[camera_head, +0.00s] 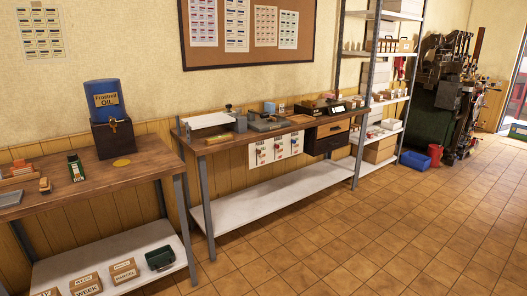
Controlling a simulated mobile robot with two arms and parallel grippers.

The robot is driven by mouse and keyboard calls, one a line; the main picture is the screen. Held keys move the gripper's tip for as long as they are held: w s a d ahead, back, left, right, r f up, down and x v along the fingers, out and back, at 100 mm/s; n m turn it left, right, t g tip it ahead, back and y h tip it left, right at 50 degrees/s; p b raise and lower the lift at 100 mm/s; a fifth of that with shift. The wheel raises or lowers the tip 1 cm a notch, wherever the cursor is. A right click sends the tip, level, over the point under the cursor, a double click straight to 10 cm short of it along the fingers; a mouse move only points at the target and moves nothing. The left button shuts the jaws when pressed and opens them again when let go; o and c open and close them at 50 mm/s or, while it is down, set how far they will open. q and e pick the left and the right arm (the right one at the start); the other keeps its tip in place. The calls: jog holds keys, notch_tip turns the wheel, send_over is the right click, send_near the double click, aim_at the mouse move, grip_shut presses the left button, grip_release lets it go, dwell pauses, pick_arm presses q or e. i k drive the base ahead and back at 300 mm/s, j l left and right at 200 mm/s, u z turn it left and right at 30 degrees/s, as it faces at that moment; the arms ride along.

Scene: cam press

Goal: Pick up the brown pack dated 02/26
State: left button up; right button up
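Several brown packs with white printed labels sit on the low shelf at lower left, including one brown pack (123,271) and another brown pack (87,284). A further brown pack is cut off by the bottom edge. Their labels carry large dark lettering that seems to read WEEK. I cannot read a 02/26 date on any of them. Neither of my grippers is in view.
A dark green box (160,257) sits right of the packs. The left wooden bench (140,180) above holds a blue oil container (103,98). The right bench (215,143) holds tools. A blue bin (414,160) stands by shelving. Tiled floor (370,235) is clear.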

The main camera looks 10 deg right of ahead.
aim_at(360, 103)
jog(key=i+z, duration=0.3)
jog(key=i, duration=0.2)
jog(key=i+j+z, duration=0.15)
jog(key=i+z, duration=0.2)
jog(key=i+l+z, duration=0.15)
jog(key=i+z, duration=0.65)
jog(key=i+j+z, duration=0.1)
jog(key=i+z, duration=0.35)
jog(key=i+u, duration=0.1)
jog(key=i, duration=0.35)
jog(key=i+l+u, duration=0.15)
jog(key=i, duration=0.35)
jog(key=i+l+u, duration=0.1)
jog(key=i, duration=0.35)
jog(key=i+l+u, duration=0.1)
jog(key=i+l, duration=0.15)
jog(key=i, duration=0.2)
jog(key=i+l+u, duration=0.35)
jog(key=i+u, duration=0.15)
jog(key=i+l+u, duration=0.45)
jog(key=l, duration=0.15)
jog(key=i+l+u, duration=0.35)
jog(key=l+u, duration=0.15)
jog(key=l, duration=0.15)
